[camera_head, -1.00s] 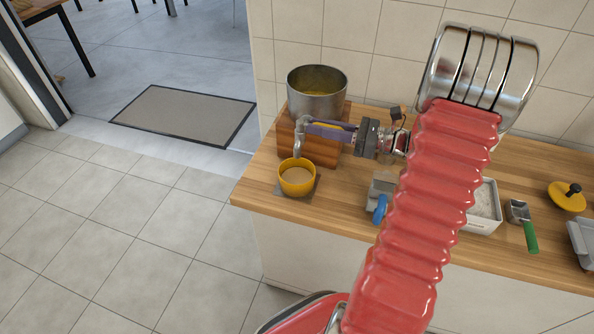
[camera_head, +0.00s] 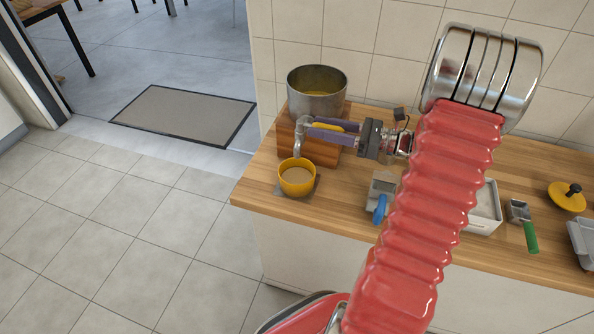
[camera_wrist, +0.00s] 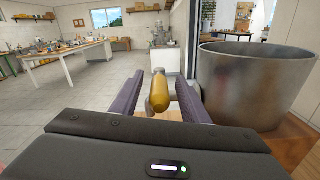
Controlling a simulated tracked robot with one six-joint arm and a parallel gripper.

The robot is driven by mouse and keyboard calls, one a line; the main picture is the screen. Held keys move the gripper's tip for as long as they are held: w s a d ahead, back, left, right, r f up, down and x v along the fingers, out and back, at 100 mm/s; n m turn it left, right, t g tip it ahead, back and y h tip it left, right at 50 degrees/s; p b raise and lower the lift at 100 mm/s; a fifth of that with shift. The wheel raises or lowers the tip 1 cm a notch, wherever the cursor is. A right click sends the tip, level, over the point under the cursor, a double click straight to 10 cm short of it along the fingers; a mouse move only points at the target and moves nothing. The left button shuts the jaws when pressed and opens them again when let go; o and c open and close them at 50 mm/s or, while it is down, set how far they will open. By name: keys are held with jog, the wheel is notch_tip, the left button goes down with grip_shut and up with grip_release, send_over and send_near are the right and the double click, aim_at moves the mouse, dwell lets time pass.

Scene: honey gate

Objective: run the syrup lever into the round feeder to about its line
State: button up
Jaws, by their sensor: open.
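The steel pot (camera_head: 317,103) of yellow syrup stands on a wooden block (camera_head: 323,148). A grey pipe spout (camera_head: 299,138) bends down in front of it. The yellow syrup lever (camera_head: 328,126) lies between my gripper's purple fingers; it also shows in the wrist view (camera_wrist: 159,94), with gaps on both sides. My gripper (camera_head: 311,128) is open around the lever, beside the pot. The round yellow feeder (camera_head: 297,186) stands below the spout with tan contents; I cannot make out its line or any falling stream. The pot is at the right in the wrist view (camera_wrist: 252,88).
A dark pad (camera_head: 284,190) lies under the feeder near the counter's left edge. A blue-handled metal tool (camera_head: 380,207), a white tray (camera_head: 486,210), a green-handled scoop (camera_head: 529,232) and a yellow lid (camera_head: 566,199) lie to the right. The wall is close behind.

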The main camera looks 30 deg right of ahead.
jog(key=v, duration=0.6)
dwell(0.7)
jog(key=shift+s, duration=0.1)
dwell(0.4)
